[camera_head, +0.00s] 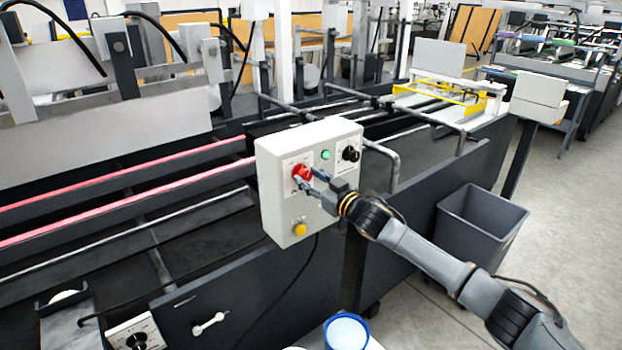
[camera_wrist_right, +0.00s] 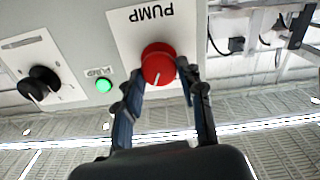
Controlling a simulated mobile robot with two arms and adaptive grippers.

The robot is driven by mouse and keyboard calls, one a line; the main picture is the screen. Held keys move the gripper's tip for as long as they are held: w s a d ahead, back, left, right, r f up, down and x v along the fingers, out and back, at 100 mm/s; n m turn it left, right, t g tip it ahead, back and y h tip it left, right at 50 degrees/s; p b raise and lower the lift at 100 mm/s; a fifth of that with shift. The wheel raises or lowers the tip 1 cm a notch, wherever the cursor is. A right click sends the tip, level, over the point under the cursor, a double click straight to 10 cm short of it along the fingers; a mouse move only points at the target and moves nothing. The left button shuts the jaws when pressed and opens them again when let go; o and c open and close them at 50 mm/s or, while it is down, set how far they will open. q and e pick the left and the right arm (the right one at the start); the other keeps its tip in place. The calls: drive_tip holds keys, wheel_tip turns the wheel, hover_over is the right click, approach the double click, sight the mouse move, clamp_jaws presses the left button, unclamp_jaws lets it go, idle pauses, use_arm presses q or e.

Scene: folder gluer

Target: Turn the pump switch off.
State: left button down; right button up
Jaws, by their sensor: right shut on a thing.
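The pump switch is a red round knob with a white pointer line (camera_wrist_right: 158,64), on a plate marked PUMP; it also shows on the control box in the head view (camera_head: 301,172). My right gripper (camera_wrist_right: 160,82) has its fingers on either side of the red knob and is shut on it; in the head view the gripper (camera_head: 308,180) reaches the box from the right and partly covers the knob. A green lamp (camera_wrist_right: 103,85) beside the plate looks lit. My left gripper is not in view.
The white control box (camera_head: 283,205) also carries a black knob (camera_head: 350,154) and a yellow button (camera_head: 300,229). A grey bin (camera_head: 478,222) stands on the floor at right. A blue-rimmed container (camera_head: 346,332) is below. The machine's dark side panel runs behind the box.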

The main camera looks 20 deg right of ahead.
drive_tip(key=n, duration=0.6)
drive_tip(key=shift+a+p, duration=0.1)
drive_tip(key=shift+p, duration=0.25)
drive_tip(key=n, duration=0.6)
drive_tip(key=shift+f, duration=0.15)
drive_tip(key=shift+n, duration=0.3)
drive_tip(key=o, duration=1.1)
drive_tip(key=shift+a, duration=0.1)
drive_tip(key=shift+o, duration=0.2)
drive_tip(key=shift+s, duration=0.1)
drive_tip(key=v, duration=1.2)
